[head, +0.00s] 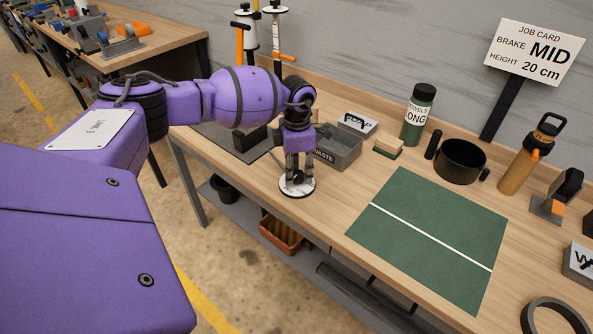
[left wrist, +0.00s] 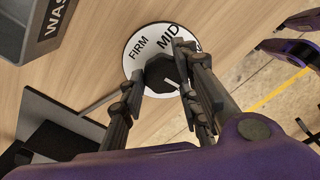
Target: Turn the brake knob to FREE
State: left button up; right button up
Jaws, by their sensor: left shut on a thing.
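The brake knob (left wrist: 158,70) is dark and faceted, and sits on a round white dial (left wrist: 132,66) on the workbench. The dial's words FIRM and MID show in the left wrist view; more lettering beside MID is mostly hidden by a finger. A short light mark shows on the knob, but I cannot tell which word it points at. In the head view the dial (head: 285,187) lies near the bench's front edge. My left gripper (head: 298,177) points down over it, its fingers shut on the knob from both sides.
A grey WASTE bin (head: 340,152) stands close behind the dial. A green mat (head: 420,240) with a white line lies to the right. The job card (head: 535,52) reads BRAKE MID, HEIGHT 20 cm. A green bottle (head: 418,115) and black bowl (head: 460,160) stand behind the mat.

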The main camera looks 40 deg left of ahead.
pick_arm(q)
jog(key=shift+a+m, duration=0.4)
jog(key=shift+m, duration=0.1)
pick_arm(e)
jog(key=shift+s+f, duration=0.2)
jog(key=shift+f, duration=0.1)
pick_arm(q)
jog(key=shift+r, duration=0.1)
jog(key=shift+w+r, duration=0.1)
jog(key=shift+w, duration=0.05)
pick_arm(e)
jog(key=shift+s+d, duration=0.1)
jog(key=shift+s, duration=0.2)
pick_arm(q)
jog(key=o, duration=0.9)
jog(key=shift+o, duration=0.6)
jog(key=shift+w, duration=0.15)
pick_arm(e)
jog(key=shift+w, duration=0.1)
pick_arm(q)
jog(key=shift+d+f, duration=0.15)
jog(key=shift+f, duration=0.05)
pick_arm(e)
jog(key=shift+w, duration=0.25)
pick_arm(q)
jog(key=shift+r, duration=0.1)
